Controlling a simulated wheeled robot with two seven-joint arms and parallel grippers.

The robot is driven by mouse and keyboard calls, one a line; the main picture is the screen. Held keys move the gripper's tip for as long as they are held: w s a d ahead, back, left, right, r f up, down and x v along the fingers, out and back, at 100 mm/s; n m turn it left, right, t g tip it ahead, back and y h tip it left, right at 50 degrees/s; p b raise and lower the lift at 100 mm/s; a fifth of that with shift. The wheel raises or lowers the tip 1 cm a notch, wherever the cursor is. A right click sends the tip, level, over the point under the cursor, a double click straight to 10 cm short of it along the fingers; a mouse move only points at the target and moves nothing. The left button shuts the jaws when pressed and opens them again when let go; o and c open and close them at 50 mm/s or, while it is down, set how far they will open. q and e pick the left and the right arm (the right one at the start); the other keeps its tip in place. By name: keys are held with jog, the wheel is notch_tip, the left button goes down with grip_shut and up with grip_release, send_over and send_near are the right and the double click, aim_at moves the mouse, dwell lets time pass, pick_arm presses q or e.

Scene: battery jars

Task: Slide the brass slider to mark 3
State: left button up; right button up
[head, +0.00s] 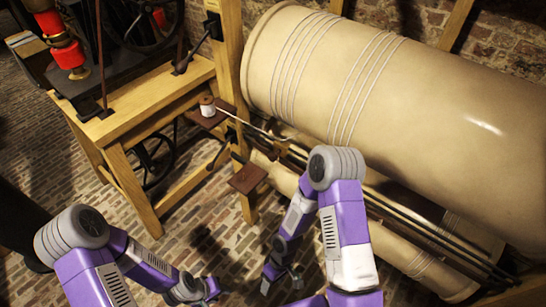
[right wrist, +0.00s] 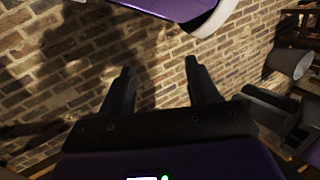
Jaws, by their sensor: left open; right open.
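I cannot pick out the brass slider or any numbered mark in either view; they are too small or hidden. Long dark rails (head: 430,232) run under the large cream cylinder in the head view, partly behind my right arm. My left gripper (head: 213,288) is low in the head view, over the brick floor, apart from the apparatus. My right gripper (head: 281,279) is also low, to its right, below the small brown shelf. In the right wrist view the right gripper (right wrist: 159,66) has its two dark fingers spread, with only brick floor between them.
The big cream cylinder (head: 400,100) fills the upper right. A wooden frame (head: 130,120) with wheels stands at the left. Small brown shelves (head: 247,178) jut out near its post, one with a white spool (head: 207,107). The brick floor (head: 200,245) in front is clear.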

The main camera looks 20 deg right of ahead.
aim_at(270, 158)
jog(key=w+d+r+n+t+h+b, duration=0.1)
jog(key=w+d+r+n+t+h, duration=0.1)
jog(key=w+d+n+h, duration=0.4)
jog(key=w+d+r+n+t+h, duration=0.1)
jog(key=w+d+r+n+h, duration=0.15)
jog(key=w+n+h, duration=0.5)
jog(key=w+a+r+n+t+h+b, duration=0.1)
jog(key=w+a+r+n+t+h, duration=0.15)
jog(key=w+r+t, duration=0.45)
jog(key=w+a+r+n+t+h, duration=0.2)
jog(key=w+a+r+n+t, duration=0.15)
jog(key=w+r, duration=0.65)
jog(key=x, duration=0.2)
jog(key=b+x, duration=0.1)
jog(key=x, duration=0.1)
jog(key=s+x, duration=0.1)
jog(key=x, duration=0.1)
jog(key=shift+d+r, duration=0.35)
jog(key=shift+d, duration=0.1)
jog(key=shift+x, duration=0.8)
grip_shut()
